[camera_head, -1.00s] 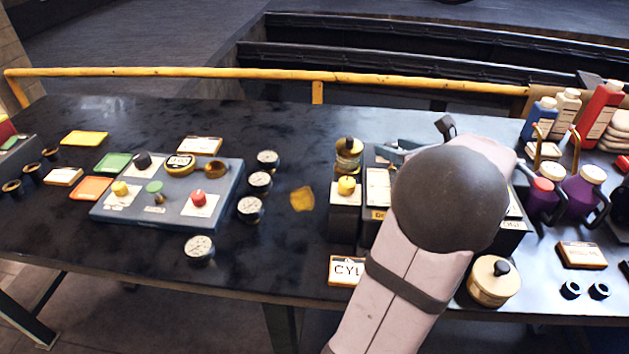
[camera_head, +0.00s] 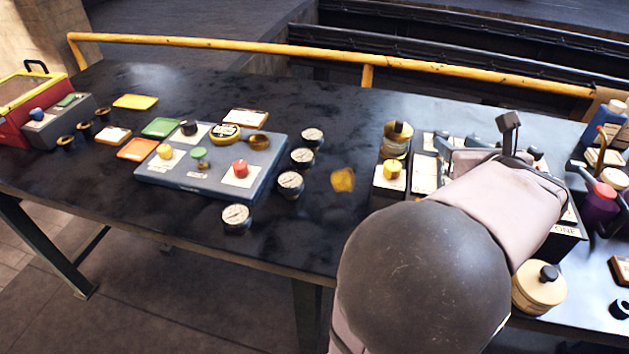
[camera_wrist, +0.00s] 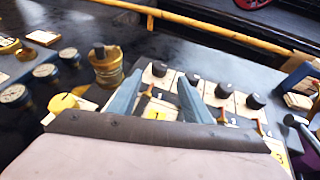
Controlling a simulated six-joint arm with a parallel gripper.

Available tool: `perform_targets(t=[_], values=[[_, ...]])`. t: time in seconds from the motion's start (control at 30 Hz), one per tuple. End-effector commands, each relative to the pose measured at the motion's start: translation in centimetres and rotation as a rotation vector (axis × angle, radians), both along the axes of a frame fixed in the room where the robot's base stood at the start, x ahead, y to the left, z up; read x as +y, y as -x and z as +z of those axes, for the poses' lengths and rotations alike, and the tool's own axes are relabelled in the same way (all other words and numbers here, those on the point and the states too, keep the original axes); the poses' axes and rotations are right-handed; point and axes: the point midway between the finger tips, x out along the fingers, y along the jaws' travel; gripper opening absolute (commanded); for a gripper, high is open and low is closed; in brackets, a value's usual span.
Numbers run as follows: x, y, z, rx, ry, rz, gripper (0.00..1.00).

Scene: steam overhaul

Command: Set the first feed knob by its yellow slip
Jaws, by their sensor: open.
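In the wrist view, several black knobs on cream plates stand in a row on a dark panel. The leftmost black knob (camera_wrist: 158,69) shows between and just beyond my gripper (camera_wrist: 158,86), whose blue-grey fingers are spread and empty. Another black knob (camera_wrist: 193,79) is by the right fingertip. In the head view, my gripper (camera_head: 486,150) is over the panel, and my arm hides most of the knobs.
A brass pot (camera_wrist: 106,68) with a dark top stands just left of the fingers. A yellow knob (camera_head: 394,169) on a box is beside the panel. Gauges (camera_head: 291,184) and a blue-grey control board (camera_head: 268,171) are farther left. A cream round tin (camera_head: 538,291) sits at the front right.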

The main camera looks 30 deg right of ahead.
Motion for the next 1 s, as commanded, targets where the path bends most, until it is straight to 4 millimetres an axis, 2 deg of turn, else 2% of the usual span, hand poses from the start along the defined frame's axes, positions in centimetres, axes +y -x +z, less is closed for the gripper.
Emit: perform_targets(t=[0.03, 0.5, 0.7, 1.0], values=[[0.5, -0.5, 0.8, 0.016, 0.016, 0.032, 0.45], [5.8, -5.8, 4.3, 0.203, 0.225, 0.385, 0.45], [8.9, -7.6, 4.3, 0.295, 0.323, 0.558, 0.45], [13.7, -9.2, 2.0, 0.417, 0.452, 0.802, 0.45]])
